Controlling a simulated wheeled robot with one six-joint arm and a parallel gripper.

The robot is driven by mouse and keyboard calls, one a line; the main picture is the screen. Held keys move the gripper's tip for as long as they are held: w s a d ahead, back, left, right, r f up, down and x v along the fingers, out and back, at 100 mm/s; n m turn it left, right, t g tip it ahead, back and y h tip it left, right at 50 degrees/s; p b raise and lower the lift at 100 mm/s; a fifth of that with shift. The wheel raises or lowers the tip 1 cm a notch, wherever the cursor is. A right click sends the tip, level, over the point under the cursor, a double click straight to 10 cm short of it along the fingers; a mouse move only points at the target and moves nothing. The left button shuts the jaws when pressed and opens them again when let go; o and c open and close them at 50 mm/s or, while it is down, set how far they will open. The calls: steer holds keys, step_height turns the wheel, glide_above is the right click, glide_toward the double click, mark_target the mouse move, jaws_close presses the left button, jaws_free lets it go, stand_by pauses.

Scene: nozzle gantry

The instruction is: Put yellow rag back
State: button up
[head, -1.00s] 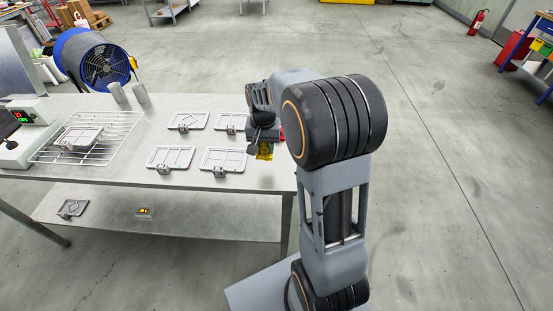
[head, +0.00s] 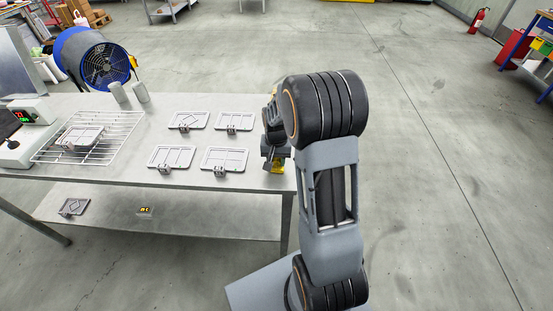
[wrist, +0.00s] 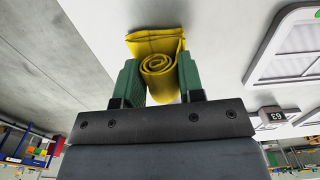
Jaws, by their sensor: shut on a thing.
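The yellow rag (wrist: 160,64) is rolled up, its spiral end showing in the wrist view, with a flatter folded part behind the roll. My gripper (wrist: 160,80) is shut on it, with one green finger on each side. In the head view the rag (head: 278,168) shows as a small yellow patch below my gripper (head: 276,156), at the right end of the steel table (head: 245,187). My arm partly hides the gripper there. I cannot tell whether the rag touches the tabletop.
Several framed plates (head: 224,159) with small tags lie on the table left of my gripper. A wire rack (head: 113,125) holding another plate, two grey cylinders (head: 140,93) and a blue fan (head: 95,60) are farther left. Open floor (head: 450,190) lies to the right.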

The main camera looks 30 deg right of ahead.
steer(key=shift+f, duration=0.1)
steer(key=o, duration=1)
steer(key=shift+c, duration=0.2)
step_height(320, 180, up, 12)
steer(key=s+a+r+n+t, duration=0.1)
steer(key=s+a+n+t, duration=0.1)
steer(key=s, duration=0.6)
steer(key=s+a+r+n+t, duration=0.1)
steer(key=s+a+r+n, duration=0.1)
steer(key=s+a+n, duration=0.2)
steer(key=shift+s+a+t, duration=0.4)
steer(key=shift+s+a, duration=1.25)
steer(key=shift+s, duration=0.3)
